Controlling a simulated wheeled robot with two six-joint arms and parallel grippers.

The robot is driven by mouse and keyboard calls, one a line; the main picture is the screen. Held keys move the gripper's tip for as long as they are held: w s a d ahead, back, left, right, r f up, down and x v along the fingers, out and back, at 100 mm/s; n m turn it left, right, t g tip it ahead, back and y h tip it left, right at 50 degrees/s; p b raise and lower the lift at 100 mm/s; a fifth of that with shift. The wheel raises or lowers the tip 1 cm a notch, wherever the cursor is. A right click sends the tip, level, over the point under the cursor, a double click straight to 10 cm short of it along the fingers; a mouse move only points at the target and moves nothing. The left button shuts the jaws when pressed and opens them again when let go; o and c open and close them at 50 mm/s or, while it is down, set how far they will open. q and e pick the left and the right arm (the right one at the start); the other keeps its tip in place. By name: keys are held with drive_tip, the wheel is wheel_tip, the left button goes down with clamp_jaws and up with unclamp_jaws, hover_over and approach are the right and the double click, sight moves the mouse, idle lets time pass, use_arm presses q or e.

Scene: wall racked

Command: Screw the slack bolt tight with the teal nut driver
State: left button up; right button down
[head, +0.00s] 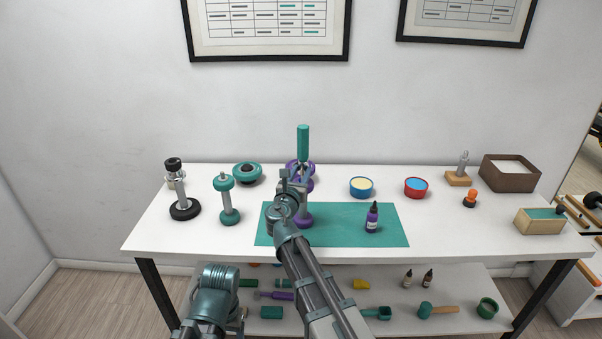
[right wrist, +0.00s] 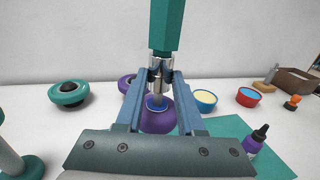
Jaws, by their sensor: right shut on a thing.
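The teal nut driver (head: 303,143) stands upright above the table, its teal handle (right wrist: 174,25) on top. My right gripper (head: 298,174) is shut on its silver shaft below the handle; the fingers also show in the right wrist view (right wrist: 159,76). The shaft points down at a purple stand (head: 304,222) on the teal mat. In the right wrist view the shaft's lower end is over the stand's round purple top (right wrist: 157,120). I cannot tell whether they touch. The slack bolt is not clearly visible there. My left gripper is not in view.
A teal stand (head: 227,202) and a black-based stand (head: 184,208) are on the left. A purple bottle (head: 372,217) stands on the teal mat (head: 338,236). Blue (head: 361,187) and red (head: 416,188) bowls, a wooden block (head: 458,180) and a brown box (head: 509,174) are to the right.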

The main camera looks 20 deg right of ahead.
drive_tip(key=shift+f+b, duration=1.2)
drive_tip(key=shift+f, duration=0.15)
drive_tip(key=c, duration=1.3)
unclamp_jaws()
clamp_jaws()
drive_tip(key=shift+r, duration=0.1)
